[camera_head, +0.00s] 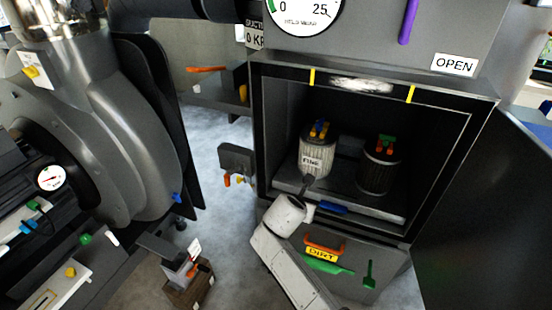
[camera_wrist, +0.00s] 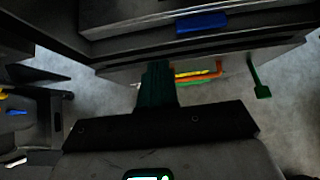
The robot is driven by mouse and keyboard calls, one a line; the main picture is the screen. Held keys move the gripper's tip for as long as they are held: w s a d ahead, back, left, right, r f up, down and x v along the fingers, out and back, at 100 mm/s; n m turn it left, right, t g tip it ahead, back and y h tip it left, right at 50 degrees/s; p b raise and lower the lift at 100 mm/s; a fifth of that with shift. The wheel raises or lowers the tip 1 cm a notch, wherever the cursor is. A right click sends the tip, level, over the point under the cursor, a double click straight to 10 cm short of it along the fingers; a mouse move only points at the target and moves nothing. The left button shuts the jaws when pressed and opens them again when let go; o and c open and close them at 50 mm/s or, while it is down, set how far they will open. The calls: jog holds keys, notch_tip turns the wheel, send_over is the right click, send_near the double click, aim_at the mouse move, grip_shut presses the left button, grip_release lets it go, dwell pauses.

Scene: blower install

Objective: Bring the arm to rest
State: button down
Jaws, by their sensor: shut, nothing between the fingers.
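My gripper (camera_wrist: 157,78) is shut and empty; its dark fingers are together in the wrist view, above the front of the cabinet's lower part. A darker filter (camera_head: 377,172) stands to the right inside the cabinet.
The cabinet door (camera_head: 480,200) is swung open at the right. A blue handle (camera_head: 334,208) is on the cabinet sill. A drawer labelled DIRT (camera_head: 322,254) with an orange handle is below. A large grey blower housing (camera_head: 110,130) fills the left.

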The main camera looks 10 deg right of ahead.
jog(key=s+d+f+m+g+y+p, duration=0.1)
jog(key=s+d+f+m+g+y, duration=0.1)
jog(key=s+m, duration=0.8)
jog(key=s+d+f+m+g+y+p, duration=0.1)
jog(key=s+d+f+m+g+p, duration=0.15)
jog(key=s+m, duration=0.75)
jog(key=s+r+m+g+y, duration=0.1)
jog(key=s+r+m, duration=0.2)
jog(key=s, duration=0.9)
jog(key=s+d+r+m+g+y+p, duration=0.1)
jog(key=s+r+m, duration=0.2)
jog(key=s, duration=1)
jog(key=m, duration=0.3)
jog(key=shift+d+r, duration=0.15)
jog(key=shift+d, duration=0.15)
jog(key=shift+s, duration=0.1)
